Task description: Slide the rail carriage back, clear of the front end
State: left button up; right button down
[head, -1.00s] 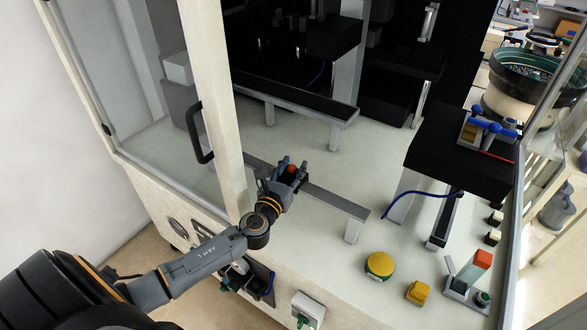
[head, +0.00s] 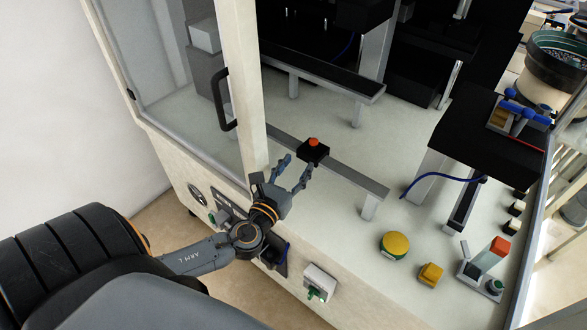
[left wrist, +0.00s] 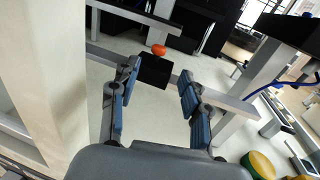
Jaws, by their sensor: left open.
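The rail carriage is a small black block with an orange-red knob (head: 313,150). It sits on a grey rail (head: 350,177) inside the machine, with bare rail on its right side. The rail's left part runs behind the cream door post. My left gripper (head: 297,166) is open and empty, just in front of the carriage, its two fingers pointing at it. In the left wrist view the carriage (left wrist: 154,72) shows beyond and between the spread fingertips, with a small gap visible. My right gripper is not in view.
The cream door post (head: 246,90) with a black handle (head: 222,103) stands close left of the gripper. A yellow button (head: 394,245), a yellow block (head: 429,275) and a red-topped post (head: 495,255) stand at the right front. A second, higher rail (head: 325,78) runs behind. The floor between them is clear.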

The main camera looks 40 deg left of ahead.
pick_arm(q)
jog(key=shift+s, duration=0.5)
jog(key=shift+d, duration=0.1)
jog(key=n+g+y+b, duration=0.3)
jog(key=n+y+b, duration=0.2)
jog(key=y+b, duration=0.2)
send_near(313, 144)
jog(key=p+x, duration=0.1)
jog(key=x, duration=1)
jog(key=shift+w, duration=0.3)
grip_shut()
